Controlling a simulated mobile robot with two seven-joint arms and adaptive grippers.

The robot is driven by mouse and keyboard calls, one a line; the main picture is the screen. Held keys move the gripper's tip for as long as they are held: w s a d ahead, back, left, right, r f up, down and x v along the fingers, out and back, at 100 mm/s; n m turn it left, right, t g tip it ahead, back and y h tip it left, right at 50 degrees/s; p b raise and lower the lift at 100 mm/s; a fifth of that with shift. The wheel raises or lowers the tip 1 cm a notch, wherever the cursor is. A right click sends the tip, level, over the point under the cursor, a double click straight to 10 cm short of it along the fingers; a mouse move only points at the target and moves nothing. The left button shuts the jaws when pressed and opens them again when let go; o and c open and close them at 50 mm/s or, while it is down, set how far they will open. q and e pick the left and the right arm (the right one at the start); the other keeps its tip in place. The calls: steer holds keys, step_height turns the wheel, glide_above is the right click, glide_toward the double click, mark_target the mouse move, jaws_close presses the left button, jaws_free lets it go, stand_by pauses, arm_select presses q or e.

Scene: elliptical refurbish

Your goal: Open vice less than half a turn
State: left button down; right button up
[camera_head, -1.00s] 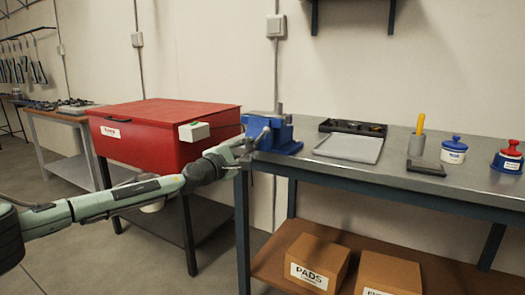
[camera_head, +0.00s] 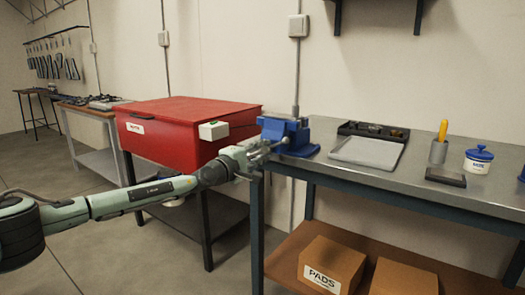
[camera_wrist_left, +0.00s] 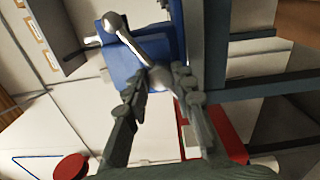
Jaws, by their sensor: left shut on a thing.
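The blue vice (camera_head: 288,136) is mounted at the left end of the metal-topped workbench. It also shows in the left wrist view (camera_wrist_left: 130,62), close in front of the fingers. Its metal handle bar (camera_wrist_left: 137,45) has a round ball end and slants down between the fingertips. My left gripper (camera_head: 262,152) is at the front of the vice. In the left wrist view the gripper (camera_wrist_left: 160,84) is shut on the vice handle, with a finger on each side. The fingers hide the lower part of the handle. My right gripper is not in view.
A red lidded cabinet (camera_head: 185,128) stands close left of the vice, behind my left arm. Boxes (camera_head: 333,262) sit on the lower shelf.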

arm_select(q)
steer(key=shift+w+r, duration=0.1)
steer(key=shift+r, duration=0.35)
steer(key=c, duration=1.6)
jaws_free()
steer(key=shift+f, duration=0.1)
steer(key=shift+o, duration=1.4)
steer(key=shift+w+d+f, duration=0.1)
steer(key=shift+o, duration=0.3)
steer(key=shift+f, duration=0.1)
steer(key=v, duration=1.2)
